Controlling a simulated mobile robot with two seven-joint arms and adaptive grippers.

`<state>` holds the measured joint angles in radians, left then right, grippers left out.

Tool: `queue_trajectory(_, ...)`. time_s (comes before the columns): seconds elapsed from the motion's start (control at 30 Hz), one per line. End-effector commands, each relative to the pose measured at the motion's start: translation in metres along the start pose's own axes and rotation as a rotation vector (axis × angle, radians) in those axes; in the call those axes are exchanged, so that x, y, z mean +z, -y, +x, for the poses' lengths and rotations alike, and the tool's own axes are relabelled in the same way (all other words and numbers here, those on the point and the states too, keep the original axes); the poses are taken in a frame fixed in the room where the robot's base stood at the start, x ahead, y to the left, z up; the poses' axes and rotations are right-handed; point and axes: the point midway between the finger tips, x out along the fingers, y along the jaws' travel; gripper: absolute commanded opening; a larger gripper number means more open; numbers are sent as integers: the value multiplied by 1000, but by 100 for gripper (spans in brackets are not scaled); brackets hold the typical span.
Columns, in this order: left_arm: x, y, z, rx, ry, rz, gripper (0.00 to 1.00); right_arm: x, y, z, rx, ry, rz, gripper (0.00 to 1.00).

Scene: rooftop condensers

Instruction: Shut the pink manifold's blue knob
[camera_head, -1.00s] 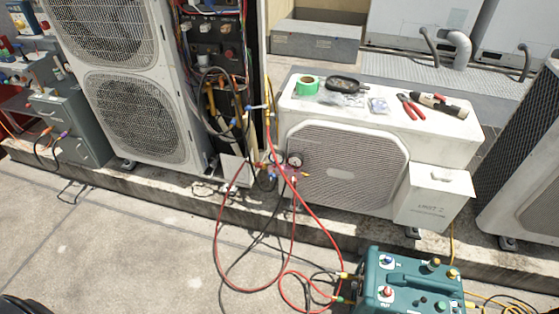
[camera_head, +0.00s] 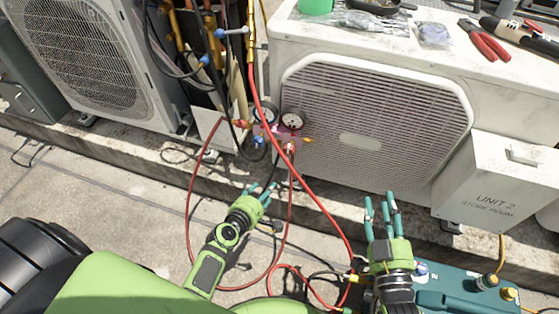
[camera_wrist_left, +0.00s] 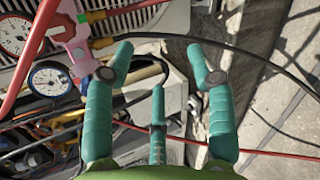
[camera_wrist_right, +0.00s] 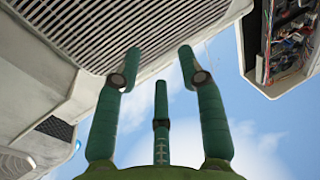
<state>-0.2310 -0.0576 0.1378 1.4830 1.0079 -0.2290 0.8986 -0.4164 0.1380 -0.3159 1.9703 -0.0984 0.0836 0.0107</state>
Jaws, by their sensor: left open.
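The pink manifold (camera_head: 270,130) hangs in front of the gap between the two condensers, with two round gauges on top. Its blue knob (camera_head: 258,141) shows small at its lower left; I cannot read its turn position. In the left wrist view the manifold (camera_wrist_left: 78,40) is at the upper left, beside the left finger; the blue knob is not clear there. My left gripper (camera_head: 258,188) is open and empty, below the manifold and apart from it. My right gripper (camera_head: 381,205) is open and empty in front of the right condenser, well right of the manifold.
Red and black hoses (camera_head: 312,198) loop down from the manifold near my left gripper. A teal machine (camera_head: 450,288) stands at lower right. A white box (camera_head: 497,185) hangs beside the right condenser (camera_head: 440,62). Pliers (camera_head: 487,45) lie on top. Concrete floor is open at left.

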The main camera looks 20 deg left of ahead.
Motion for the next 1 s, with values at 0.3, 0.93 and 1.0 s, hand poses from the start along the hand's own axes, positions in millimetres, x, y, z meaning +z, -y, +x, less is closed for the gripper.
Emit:
queue_trajectory(0.3,-17,-84,10,350,164,-600,56,-126,8,-45,-1,-506,-9,40)
queue_trajectory(0.93,-14,-134,57,409,221,-719,56,-167,9,-71,-4,-655,-8,40)
queue_trajectory(1.0,-14,-137,61,409,221,-718,56,-170,10,-73,-5,-673,-8,40)
